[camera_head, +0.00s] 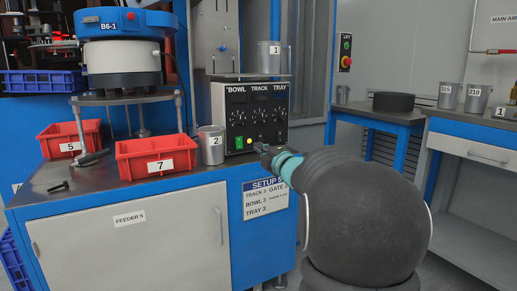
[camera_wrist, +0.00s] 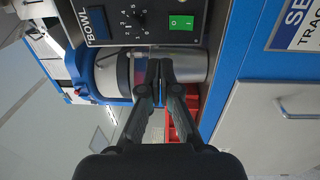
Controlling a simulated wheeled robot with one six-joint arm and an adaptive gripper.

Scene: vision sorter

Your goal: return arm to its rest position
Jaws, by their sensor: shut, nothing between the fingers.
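My arm (camera_head: 365,215) reaches from the lower right toward the bench in the head view, its large dark rounded link in front. My gripper (camera_head: 262,149) is at its far end, close to the lower front of the control box (camera_head: 252,108). In the wrist view the two black fingers of my gripper (camera_wrist: 159,66) are together with nothing between them. Behind the fingertips are a metal cup (camera_wrist: 185,62) and part of a red bin (camera_wrist: 192,98). I cannot tell how far the fingertips are from the cup.
Cup 2 (camera_head: 211,146) stands on the bench between the control box and red bin 7 (camera_head: 156,155). Red bin 5 (camera_head: 69,140) and a dark bolt (camera_head: 58,187) are further left. A blue-topped bowl feeder (camera_head: 122,52) stands behind. A side table (camera_head: 464,140) with cups is at right.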

